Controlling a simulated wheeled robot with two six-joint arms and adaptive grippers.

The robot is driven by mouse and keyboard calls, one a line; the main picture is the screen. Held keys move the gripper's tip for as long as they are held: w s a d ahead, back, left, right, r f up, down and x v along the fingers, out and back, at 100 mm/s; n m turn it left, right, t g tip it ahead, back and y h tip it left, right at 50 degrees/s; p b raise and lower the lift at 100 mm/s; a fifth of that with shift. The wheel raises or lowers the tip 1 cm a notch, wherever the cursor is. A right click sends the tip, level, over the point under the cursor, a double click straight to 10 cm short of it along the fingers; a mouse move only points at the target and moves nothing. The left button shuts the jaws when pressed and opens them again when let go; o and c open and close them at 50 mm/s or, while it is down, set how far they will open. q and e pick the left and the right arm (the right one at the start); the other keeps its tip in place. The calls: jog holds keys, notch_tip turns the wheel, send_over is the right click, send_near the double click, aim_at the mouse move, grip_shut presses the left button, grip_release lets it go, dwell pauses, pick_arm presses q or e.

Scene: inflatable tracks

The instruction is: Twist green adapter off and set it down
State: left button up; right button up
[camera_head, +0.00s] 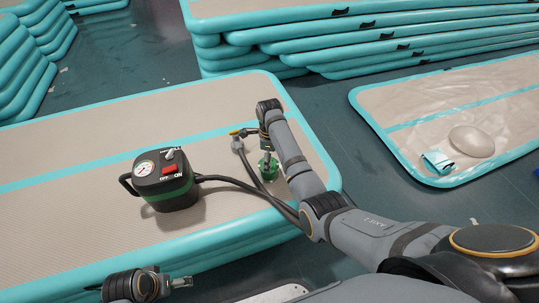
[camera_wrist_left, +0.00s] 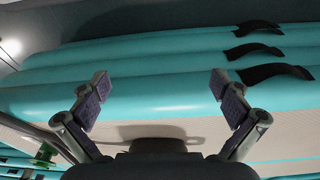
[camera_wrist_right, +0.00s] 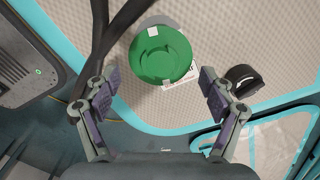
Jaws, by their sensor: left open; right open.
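The green adapter (camera_head: 268,167) is at the right part of the near inflatable track, beside the dark hose. In the right wrist view the green adapter (camera_wrist_right: 160,56) shows as a round disc, with the hose passing at its left. Whether it is joined to the hose is unclear. My right gripper (camera_wrist_right: 158,82) is open, its fingers spread to either side below the disc in that view, apparently empty. In the head view the right wrist partly covers this area. My left gripper (camera_head: 178,283) is open and empty, low beside the track's near side; its spread fingers also show in the left wrist view (camera_wrist_left: 159,84).
A black pump (camera_head: 165,183) with a gauge and red switch stands on the track (camera_head: 80,130), its hose (camera_head: 245,187) running right. Stacked tracks (camera_head: 300,45) stand behind. A flat, deflated track (camera_head: 445,110) lies at right. Bare track is free left of the pump.

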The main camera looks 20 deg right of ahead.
notch_tip(320, 180, down, 7)
jog(key=shift+r+b, duration=0.1)
jog(key=shift+b, duration=1.1)
jog(key=shift+f, duration=0.5)
pick_arm(q)
jog(key=shift+t+h, duration=0.3)
jog(key=shift+t, duration=0.6)
jog(key=f, duration=0.1)
jog(key=d+f, duration=0.1)
jog(key=w+f, duration=0.1)
jog(key=f, duration=0.1)
jog(key=shift+d+f, duration=0.1)
jog(key=shift+d, duration=0.15)
pick_arm(e)
jog(key=c, duration=1.2)
jog(key=shift+r+m+p, duration=0.2)
jog(key=shift+m+p, duration=0.25)
jog(key=shift+m, duration=0.15)
jog(key=m+p, duration=0.1)
jog(key=m, duration=0.1)
jog(key=shift+s+m, duration=0.1)
jog(key=shift+m, duration=0.2)
pick_arm(q)
jog(key=shift+r+p, duration=0.4)
jog(key=shift+r, duration=1.05)
pick_arm(e)
jog(key=shift+f+m, duration=0.2)
jog(key=shift+m, duration=0.5)
